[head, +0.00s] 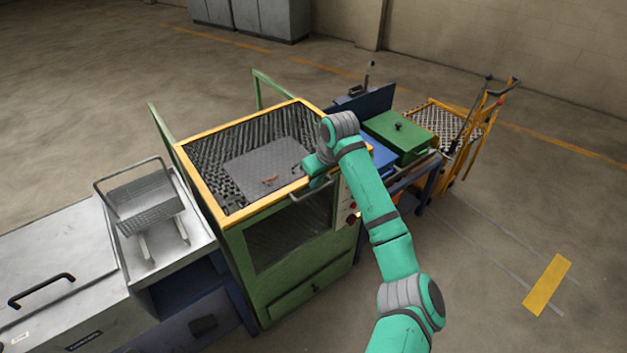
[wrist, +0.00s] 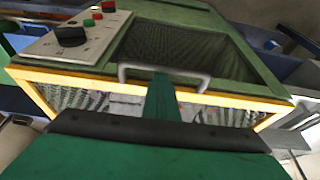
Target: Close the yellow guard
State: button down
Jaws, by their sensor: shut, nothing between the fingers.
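The yellow guard (head: 206,191) is a yellow frame with dark mesh on the green machine (head: 300,250). In the head view its frame lies around the machine's top, and a grey plate with a small orange-brown thing shows inside. A grey bar handle (head: 306,212) is at its front edge, and it also shows in the wrist view (wrist: 195,76). My gripper (head: 311,168) is at the guard's front right, close to the handle. In the wrist view my gripper (wrist: 164,85) is shut, its tip overlapping the handle bar. I cannot tell whether they touch.
A control panel (wrist: 75,38) with a black knob and red and green buttons is beside the machine's front window. A wire basket (head: 150,205) stands at left. A green lidded box (head: 402,135) and a yellow trolley (head: 470,145) are at right. Floor at front right is clear.

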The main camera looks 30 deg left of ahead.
jog(key=shift+d+f, duration=0.1)
jog(key=shift+d, duration=0.35)
jog(key=shift+w+d, duration=0.1)
jog(key=a+v, duration=0.1)
jog(key=v, duration=0.9)
jog(key=shift+s, duration=0.3)
